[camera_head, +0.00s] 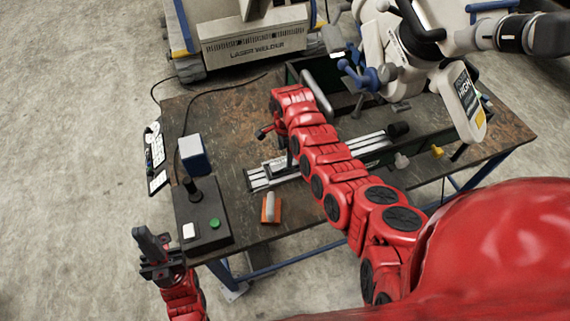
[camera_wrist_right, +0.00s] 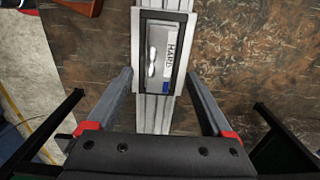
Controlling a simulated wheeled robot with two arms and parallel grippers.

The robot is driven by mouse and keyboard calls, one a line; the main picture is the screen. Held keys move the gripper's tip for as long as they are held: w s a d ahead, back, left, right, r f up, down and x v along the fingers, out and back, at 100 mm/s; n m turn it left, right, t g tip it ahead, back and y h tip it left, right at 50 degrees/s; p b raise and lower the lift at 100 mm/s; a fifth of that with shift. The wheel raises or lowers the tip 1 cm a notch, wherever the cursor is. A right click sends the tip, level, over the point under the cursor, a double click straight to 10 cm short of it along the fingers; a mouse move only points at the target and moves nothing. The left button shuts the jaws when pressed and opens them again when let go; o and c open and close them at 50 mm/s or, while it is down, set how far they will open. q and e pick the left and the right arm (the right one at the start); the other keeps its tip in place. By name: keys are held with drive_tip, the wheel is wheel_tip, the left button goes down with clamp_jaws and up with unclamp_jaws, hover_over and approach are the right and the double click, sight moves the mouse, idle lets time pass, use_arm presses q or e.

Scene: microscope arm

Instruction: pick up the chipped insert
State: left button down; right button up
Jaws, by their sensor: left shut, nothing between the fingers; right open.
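A grey rectangular metal block (camera_wrist_right: 162,55), with a label and a bright chip-like mark on its face, sits in a dark frame on a silver rail (camera_wrist_right: 150,115). It appears to be the chipped insert; in the head view it is too small to make out clearly. My right gripper (camera_wrist_right: 158,78) is open, with its two fingers on either side of the rail, just short of the block, and nothing held. My left gripper (camera_head: 147,240) is shut and empty, off the table's front left corner.
On the worn table (camera_head: 225,120) stand a control box (camera_head: 205,222) with a green button and a blue-white box (camera_head: 193,155). A small orange block (camera_head: 270,208) lies near the front edge.

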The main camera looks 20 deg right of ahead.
sight(285, 163)
drive_tip(key=shift+f+p, duration=0.3)
wheel_tip(285, 163, down, 2)
drive_tip(key=shift+f, duration=0.1)
wheel_tip(285, 163, down, 2)
drive_tip(key=shift+f+b, duration=0.1)
drive_tip(key=shift+b, duration=0.75)
clamp_jaws()
idle(0.6)
